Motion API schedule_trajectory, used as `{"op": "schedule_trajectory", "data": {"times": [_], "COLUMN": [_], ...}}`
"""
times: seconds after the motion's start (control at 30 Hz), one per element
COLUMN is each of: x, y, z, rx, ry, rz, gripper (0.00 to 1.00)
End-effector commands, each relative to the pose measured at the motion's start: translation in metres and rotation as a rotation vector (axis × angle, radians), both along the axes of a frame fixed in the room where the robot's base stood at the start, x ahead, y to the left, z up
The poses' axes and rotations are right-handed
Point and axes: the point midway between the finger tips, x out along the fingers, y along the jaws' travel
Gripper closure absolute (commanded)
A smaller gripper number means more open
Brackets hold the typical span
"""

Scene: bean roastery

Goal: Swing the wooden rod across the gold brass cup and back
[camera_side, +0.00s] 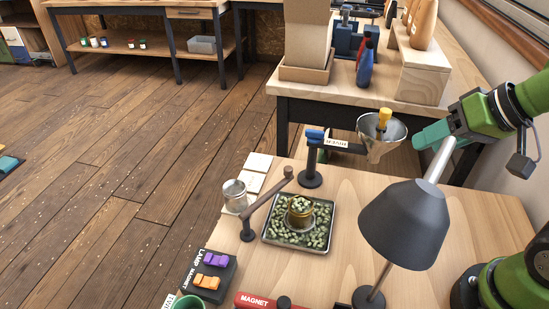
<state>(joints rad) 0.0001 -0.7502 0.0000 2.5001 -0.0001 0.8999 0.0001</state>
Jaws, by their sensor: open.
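The gold brass cup (300,214) is heaped with pale green beans and stands in the middle of a shallow metal tray (268,237) strewn with more green beans. The wooden rod (270,197) is brown and round. It runs from a dark post (248,232) at the tray's left up to a small knob at the tray's upper-left corner. In the picture it lies left of the cup, apart from it. My gripper (425,138), with teal fingers, is at the upper right, beside the funnel and far from the rod. It is open; the gap between its fingers is hard to see.
A dark lamp (404,224) stands right of the tray. A metal funnel (371,130) with a yellow-handled tool is held by a labelled stand (311,178) behind the tray. A metal can (235,194) and a magnet box (208,274) are at the left. Table space is clear behind the lamp.

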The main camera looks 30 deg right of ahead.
Motion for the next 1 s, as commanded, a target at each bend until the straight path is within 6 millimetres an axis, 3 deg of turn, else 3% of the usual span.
{"op": "schedule_trajectory", "data": {"times": [0.2,0.37,0.47,0.7,1.0], "x": [0.0,0.009,0.034,0.111,0.198], "y": [0.001,0.012,0.023,0.066,0.133], "z": [0.0,-0.012,-0.008,0.004,-0.007], "rx": [0.0,-0.001,-0.017,-0.07,-0.168], "ry": [0.001,0.072,0.126,0.312,0.532], "rz": [0.004,0.049,0.098,0.176,0.136], "gripper": [0.52,0.52,0.52,0.52,0.52]}}
